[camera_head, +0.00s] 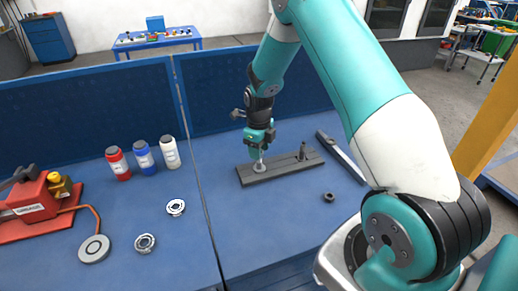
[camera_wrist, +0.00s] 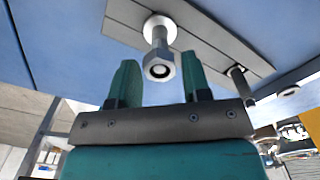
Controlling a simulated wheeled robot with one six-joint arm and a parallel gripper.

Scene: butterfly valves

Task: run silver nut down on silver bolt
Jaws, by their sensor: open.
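The silver bolt (camera_head: 259,165) stands on the left part of a dark grey base plate (camera_head: 279,174). In the wrist view the silver bolt (camera_wrist: 158,33) rises from a round pale collar at the plate. The silver nut (camera_wrist: 159,67) is a hex nut at the bolt's free end, with a round centre showing in it. My gripper (camera_wrist: 161,82) is open, one teal finger on each side of the nut, with visible gaps. In the head view my gripper (camera_head: 259,142) is right above the silver bolt and hides the nut.
A dark bolt (camera_head: 303,151) stands on the plate's right part. A dark nut (camera_head: 329,197) lies on the blue table in front. A long dark tool (camera_head: 341,157) lies to the right. Bottles (camera_head: 145,158), metal rings (camera_head: 145,243) and a red pump (camera_head: 35,205) are at left.

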